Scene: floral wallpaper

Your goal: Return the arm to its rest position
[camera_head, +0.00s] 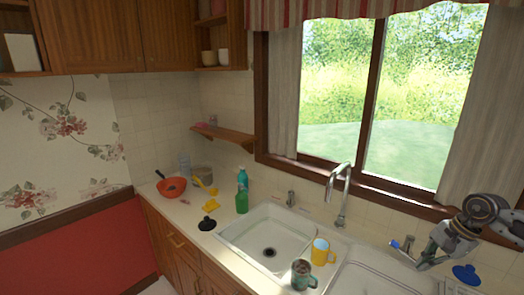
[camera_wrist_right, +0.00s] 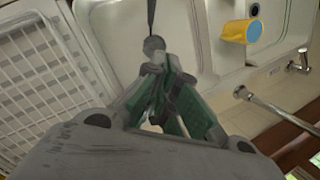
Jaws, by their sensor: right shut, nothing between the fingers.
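My right gripper (camera_head: 424,261) is at the right of the head view, over the counter by the right-hand sink. Its fingers are shut and empty. In the wrist view the shut right gripper (camera_wrist_right: 154,48) hangs above the sink area, with its green inner finger links showing. My left gripper is in neither view.
A white wire rack (camera_wrist_right: 45,85) is left of the gripper in the wrist view. The tap (camera_head: 341,195) rises behind. A green bottle (camera_head: 242,190) and orange bowl (camera_head: 172,187) stand farther left.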

